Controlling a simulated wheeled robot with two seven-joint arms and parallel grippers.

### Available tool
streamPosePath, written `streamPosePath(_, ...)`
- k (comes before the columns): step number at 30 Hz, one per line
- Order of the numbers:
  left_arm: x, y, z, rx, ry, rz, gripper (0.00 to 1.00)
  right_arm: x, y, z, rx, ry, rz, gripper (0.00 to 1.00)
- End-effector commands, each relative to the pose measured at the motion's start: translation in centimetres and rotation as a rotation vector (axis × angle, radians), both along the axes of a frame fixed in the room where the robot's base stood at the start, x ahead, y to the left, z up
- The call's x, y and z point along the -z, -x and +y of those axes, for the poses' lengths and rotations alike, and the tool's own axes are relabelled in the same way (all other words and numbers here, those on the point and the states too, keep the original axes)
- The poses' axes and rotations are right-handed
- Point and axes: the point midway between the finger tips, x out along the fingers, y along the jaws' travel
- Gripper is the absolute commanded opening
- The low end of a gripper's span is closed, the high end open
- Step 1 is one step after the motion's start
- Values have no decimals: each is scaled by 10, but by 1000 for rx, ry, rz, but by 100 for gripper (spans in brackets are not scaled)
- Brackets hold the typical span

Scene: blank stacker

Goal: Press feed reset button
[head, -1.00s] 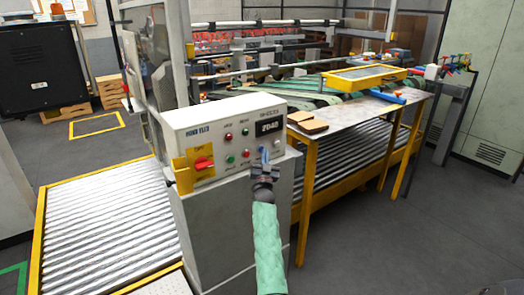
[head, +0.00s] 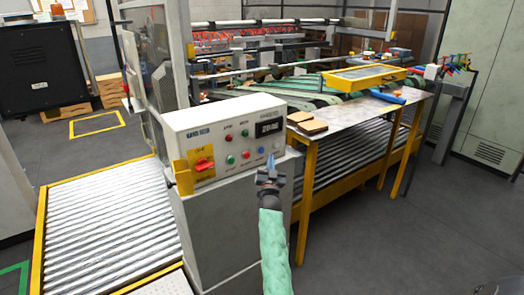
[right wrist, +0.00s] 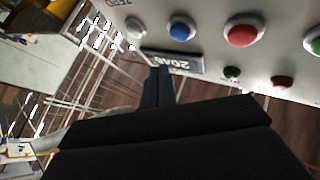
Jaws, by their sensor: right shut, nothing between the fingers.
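The white control box (head: 185,125) carries a row of buttons: green (head: 231,160), red (head: 246,154), blue (head: 261,150) and white (head: 275,146). Their labels are too small to read, so I cannot tell which is feed reset. The right wrist view shows the white button (right wrist: 135,27), blue button (right wrist: 182,27), red button (right wrist: 243,32) and part of the green one, beside the number display (right wrist: 180,62). My right gripper (head: 270,162) is shut and empty, just below the blue and white buttons, apparently apart from them. My left gripper is not in view.
A yellow plate with a red rotary switch (head: 204,164) sits at the box's left end. A roller conveyor (head: 100,220) lies left. A metal table (head: 370,115) with brown blanks (head: 312,127) stands right.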

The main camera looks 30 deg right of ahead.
Motion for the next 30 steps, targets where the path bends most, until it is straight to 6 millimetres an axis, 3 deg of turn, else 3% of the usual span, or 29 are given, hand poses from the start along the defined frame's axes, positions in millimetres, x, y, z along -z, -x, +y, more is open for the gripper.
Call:
streamPosePath(9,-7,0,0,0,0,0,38,-1,21,-2,0,0,-1,0)
streamPosePath(30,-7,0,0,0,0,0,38,-1,21,-2,0,0,-1,0)
